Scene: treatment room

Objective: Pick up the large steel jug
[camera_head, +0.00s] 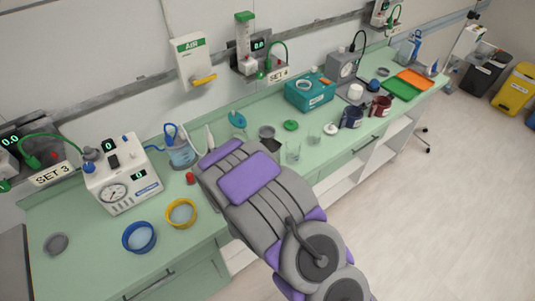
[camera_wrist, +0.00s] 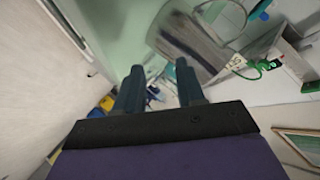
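A large shiny grey metal vessel, which looks like the steel jug (camera_wrist: 192,42), fills the upper middle of the wrist view, close beyond my fingertips. My gripper (camera_wrist: 158,80) shows there with its two dark fingers apart and nothing visible between them. The right finger overlaps the vessel's outline in the picture; I cannot tell whether they touch. In the head view my grey and purple arm reaches over the bench and covers its middle. I cannot make out the jug or my fingers there, so they are probably hidden behind the arm.
The green bench (camera_head: 85,257) runs along the wall. A white gauge unit (camera_head: 122,178), blue bowl (camera_head: 139,237) and yellow bowl (camera_head: 181,213) stand left of my arm. A teal box (camera_head: 310,93), clear beaker (camera_head: 293,151), dark blue mug (camera_head: 352,117) and red mug (camera_head: 380,106) stand right.

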